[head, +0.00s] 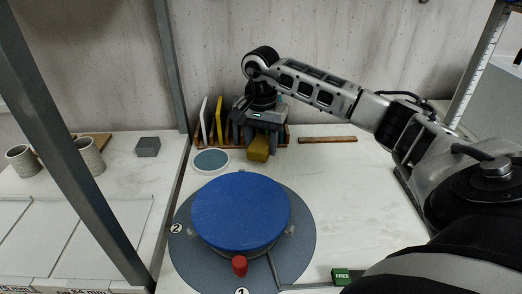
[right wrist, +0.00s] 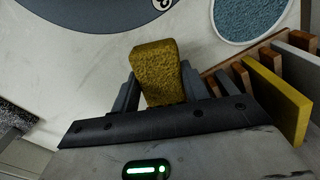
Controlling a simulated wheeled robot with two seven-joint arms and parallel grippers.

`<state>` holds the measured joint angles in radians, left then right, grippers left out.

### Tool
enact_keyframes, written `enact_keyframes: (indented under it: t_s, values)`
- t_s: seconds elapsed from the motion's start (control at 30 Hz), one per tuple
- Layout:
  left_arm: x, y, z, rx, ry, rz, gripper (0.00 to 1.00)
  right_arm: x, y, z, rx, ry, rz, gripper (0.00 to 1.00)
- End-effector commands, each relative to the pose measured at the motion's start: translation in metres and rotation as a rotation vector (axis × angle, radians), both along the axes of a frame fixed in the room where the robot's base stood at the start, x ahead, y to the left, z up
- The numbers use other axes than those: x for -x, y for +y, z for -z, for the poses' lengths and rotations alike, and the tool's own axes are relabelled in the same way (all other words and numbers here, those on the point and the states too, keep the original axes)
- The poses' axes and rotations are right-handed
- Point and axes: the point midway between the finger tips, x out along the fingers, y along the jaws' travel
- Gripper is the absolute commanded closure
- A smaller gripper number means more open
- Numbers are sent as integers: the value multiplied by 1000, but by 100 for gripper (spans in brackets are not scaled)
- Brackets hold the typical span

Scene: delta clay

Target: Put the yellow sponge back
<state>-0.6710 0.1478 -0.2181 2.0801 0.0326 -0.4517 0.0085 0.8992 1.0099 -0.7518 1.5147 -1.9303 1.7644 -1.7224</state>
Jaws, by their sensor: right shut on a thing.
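The yellow sponge (head: 258,149) is a small mustard block below my right gripper (head: 262,136) at the back of the table. In the right wrist view the sponge (right wrist: 157,70) sits between the two dark fingers of the right gripper, which is shut on it. Whether the sponge touches the table is hard to tell. A round dish with a teal face and white rim (head: 211,161) lies just left of the sponge; it also shows in the right wrist view (right wrist: 250,14). My left gripper is not in view.
A wooden rack (head: 283,141) with upright white and yellow boards (head: 218,119) stands close behind the gripper. A blue disc (head: 240,211) on a grey round base (head: 302,235) fills the front. A grey post (head: 171,65), two cups and a grey block (head: 148,147) are left.

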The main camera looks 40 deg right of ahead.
Motion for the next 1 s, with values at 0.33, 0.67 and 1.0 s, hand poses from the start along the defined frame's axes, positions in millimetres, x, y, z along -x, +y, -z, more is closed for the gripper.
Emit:
enact_keyframes:
  t_s: [0.33, 0.67, 1.0]
  values:
    - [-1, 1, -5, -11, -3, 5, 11, 0, 1, 29, 0, -1, -1, 77]
    - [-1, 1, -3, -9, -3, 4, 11, 1, 1, 32, 0, 0, 0, 34]
    - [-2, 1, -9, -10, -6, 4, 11, 1, 1, 25, 0, -1, 0, 34]
